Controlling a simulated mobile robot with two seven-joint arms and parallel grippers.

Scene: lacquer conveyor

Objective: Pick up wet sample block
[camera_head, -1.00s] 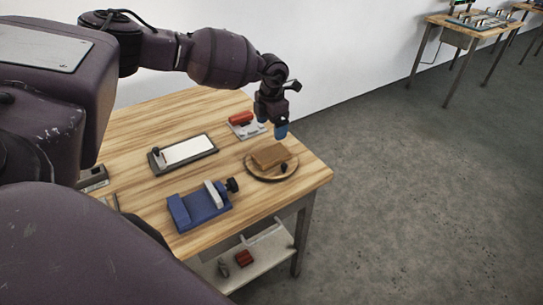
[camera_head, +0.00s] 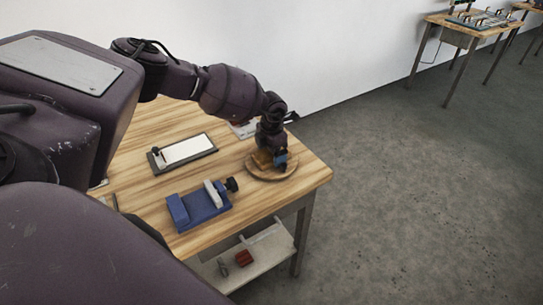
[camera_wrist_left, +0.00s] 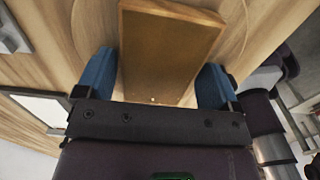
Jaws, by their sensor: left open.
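The sample block, a brown rectangular block (camera_head: 262,157), lies on a round wooden plate (camera_head: 270,178) near the table's right corner. My left gripper (camera_head: 276,160) is low over the plate and partly hides the block in the head view. In the left wrist view, the block (camera_wrist_left: 168,50) shows between the two blue fingers of the open left gripper (camera_wrist_left: 155,82), one on each side. I cannot tell whether the fingers touch it. The plate (camera_wrist_left: 92,30) shows around the block. My right gripper is not in view.
A blue clamp (camera_head: 200,208) with a dark knob stands in front of the plate. A dark tray with a white panel (camera_head: 188,150) lies to the left. A pale item (camera_head: 243,129) behind is partly hidden by my arm. Free floor lies right of the table.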

